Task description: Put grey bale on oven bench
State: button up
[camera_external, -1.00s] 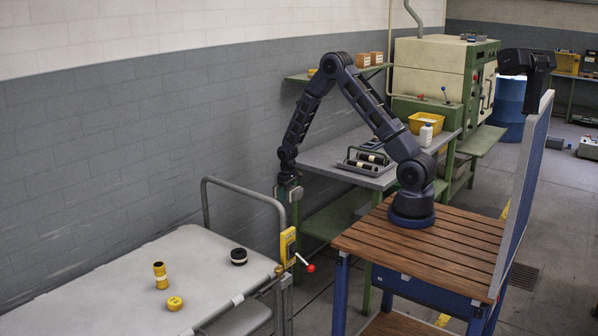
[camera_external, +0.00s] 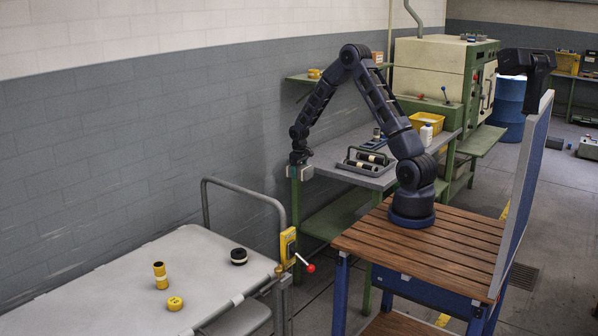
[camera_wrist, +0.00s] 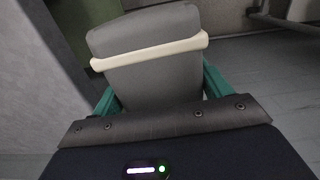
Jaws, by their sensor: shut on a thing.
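The grey bale (camera_wrist: 145,75) fills the middle of the wrist view, with a cream band around it. My gripper (camera_wrist: 160,92) is shut on it, with a green finger at each side. In the external view the bale (camera_external: 304,173) looks small and pale below my gripper (camera_external: 300,160). It hangs at the near left end of the oven bench (camera_external: 328,153), a grey-topped table on green legs. I cannot tell whether the bale is over the bench top or just outside its edge.
The oven (camera_external: 432,72) is behind. A trolley (camera_external: 205,262) with yellow and black pieces is at front left. The bench's left part looks clear.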

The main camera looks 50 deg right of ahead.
jog(key=d+r, duration=0.2)
jog(key=d, duration=0.1)
jog(key=d+r, duration=0.3)
jog(key=d, duration=0.1)
jog(key=w+d+r, duration=0.1)
jog(key=d+r, duration=0.1)
jog(key=d, duration=0.2)
jog(key=shift+d+r, duration=0.25)
jog(key=s+d+r, duration=0.3)
jog(key=d, duration=0.6)
jog(key=s+d+r, duration=0.3)
jog(key=d, duration=0.6)
notch_tip(320, 180, up, 8)
jog(key=r, duration=0.1)
send_over(391, 156)
jog(key=shift+m, duration=0.3)
jog(key=f, duration=1.9)
jog(key=shift+a+f, duration=0.3)
jog(key=shift+f, duration=0.15)
jog(key=o, duration=1.7)
jog(key=shift+c, duration=0.2)
